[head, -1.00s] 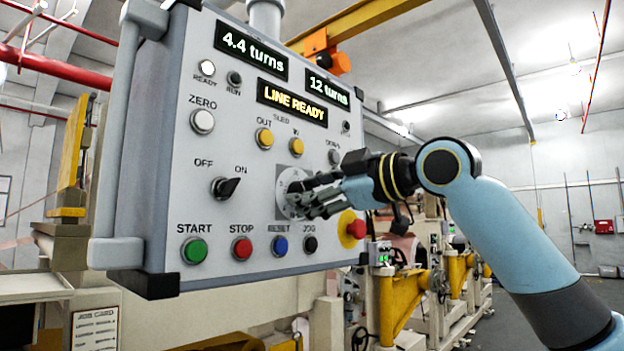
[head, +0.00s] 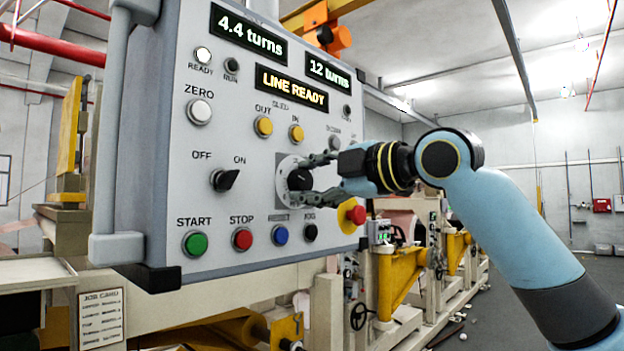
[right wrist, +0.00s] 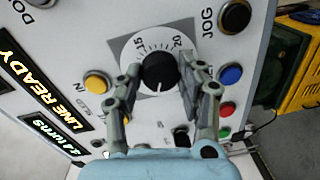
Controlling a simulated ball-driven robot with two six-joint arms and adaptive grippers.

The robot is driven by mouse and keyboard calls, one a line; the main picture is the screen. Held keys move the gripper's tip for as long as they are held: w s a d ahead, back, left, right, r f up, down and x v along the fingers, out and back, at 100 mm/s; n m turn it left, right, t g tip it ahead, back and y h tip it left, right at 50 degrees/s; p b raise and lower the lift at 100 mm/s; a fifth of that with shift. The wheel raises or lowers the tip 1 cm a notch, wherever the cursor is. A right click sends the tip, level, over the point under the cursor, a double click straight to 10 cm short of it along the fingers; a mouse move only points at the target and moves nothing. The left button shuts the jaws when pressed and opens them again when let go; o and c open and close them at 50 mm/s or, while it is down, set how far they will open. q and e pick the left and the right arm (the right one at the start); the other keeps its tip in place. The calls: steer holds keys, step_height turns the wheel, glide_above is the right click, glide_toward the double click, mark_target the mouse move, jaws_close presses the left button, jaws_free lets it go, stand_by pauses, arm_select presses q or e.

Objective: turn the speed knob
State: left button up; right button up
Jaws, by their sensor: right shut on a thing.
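The speed knob (head: 299,180) is a round black knob on a pale dial plate, low on the right half of the grey control panel (head: 190,145). In the right wrist view the knob (right wrist: 159,71) sits in a white dial (right wrist: 143,57) marked 15 and 20. My right gripper (head: 302,178) has one finger above and one below the knob in the head view. In the right wrist view its fingers (right wrist: 161,75) lie on either side of the knob, shut on it. They hide part of the dial's scale. My left gripper is not in view.
Close around the knob are a yellow-and-red emergency stop (head: 351,215), a blue button (head: 280,235), a black JOG button (head: 310,232) and yellow sled buttons (head: 296,133). The displays (head: 291,90) read 4.4 turns, 12 turns and LINE READY.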

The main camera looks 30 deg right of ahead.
steer(key=o, duration=1.2)
steer(key=shift+c, duration=0.2)
steer(key=shift+s, duration=0.1)
glide_toward(308, 182)
steer(key=shift+w+a, duration=0.4)
steer(key=shift+w, duration=0.25)
